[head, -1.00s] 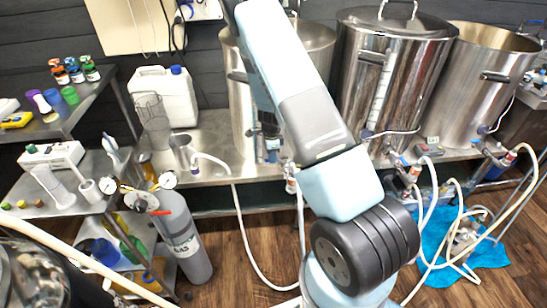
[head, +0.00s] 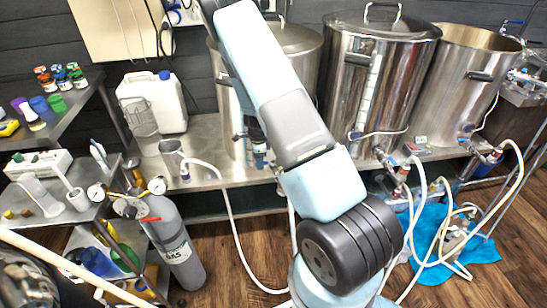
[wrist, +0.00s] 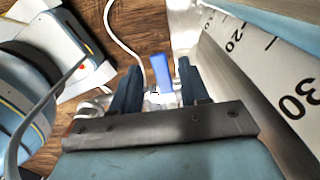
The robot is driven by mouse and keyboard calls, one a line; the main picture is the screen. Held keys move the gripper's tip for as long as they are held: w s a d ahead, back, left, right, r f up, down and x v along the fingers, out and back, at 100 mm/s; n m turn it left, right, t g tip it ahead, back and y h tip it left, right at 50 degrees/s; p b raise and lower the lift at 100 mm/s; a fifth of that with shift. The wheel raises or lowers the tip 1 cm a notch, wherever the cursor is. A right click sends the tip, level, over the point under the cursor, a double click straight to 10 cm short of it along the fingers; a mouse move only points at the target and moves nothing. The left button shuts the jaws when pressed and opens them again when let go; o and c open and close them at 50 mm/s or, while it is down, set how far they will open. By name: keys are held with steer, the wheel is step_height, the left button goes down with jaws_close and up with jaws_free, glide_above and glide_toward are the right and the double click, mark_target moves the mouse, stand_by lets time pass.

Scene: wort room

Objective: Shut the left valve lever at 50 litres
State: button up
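The left steel kettle (head: 302,52) stands on the bench, partly hidden behind my arm in the head view. In the wrist view a blue valve lever (wrist: 162,76) stands upright between the two dark fingers of my gripper (wrist: 158,82). The fingers are apart, with a gap beside the lever, so the gripper is open around it. A white volume scale (wrist: 270,55) with 20 and 30 marks runs along the kettle wall at right. I cannot read a liquid level. In the head view my gripper (head: 256,143) is low at the kettle's front.
Two more steel kettles, a lidded one (head: 400,75) and an open one (head: 470,65), stand to the right. A white jerrycan (head: 163,98), metal jug (head: 172,158) and grey gas cylinder (head: 172,240) are left. Hoses loop over the floor and a blue cloth (head: 465,245).

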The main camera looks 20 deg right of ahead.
steer(key=shift+d, duration=0.2)
step_height(320, 180, up, 14)
steer(key=shift+f, duration=0.15)
stand_by(0.4)
steer(key=shift+a, duration=0.1)
steer(key=s+a+r+n+t+y, duration=0.1)
steer(key=s+a+r+n, duration=0.2)
steer(key=r, duration=0.5)
steer(key=s+r+n+t, duration=0.1)
steer(key=s+r+n, duration=0.35)
steer(key=r, duration=0.45)
steer(key=s+a+r+n+y, duration=0.1)
steer(key=s+a+r+n, duration=0.15)
steer(key=s+r, duration=0.4)
steer(key=s+r+n+t+h, duration=0.1)
steer(key=s+r+n, duration=0.4)
steer(key=s, duration=0.5)
steer(key=s+r+n+t+h, duration=0.1)
steer(key=s+r+n+t, duration=0.1)
steer(key=s+r+n, duration=0.4)
steer(key=s+r, duration=0.1)
steer(key=s, duration=0.3)
steer(key=shift+a+r+t, duration=0.25)
steer(key=shift+r+t, duration=0.05)
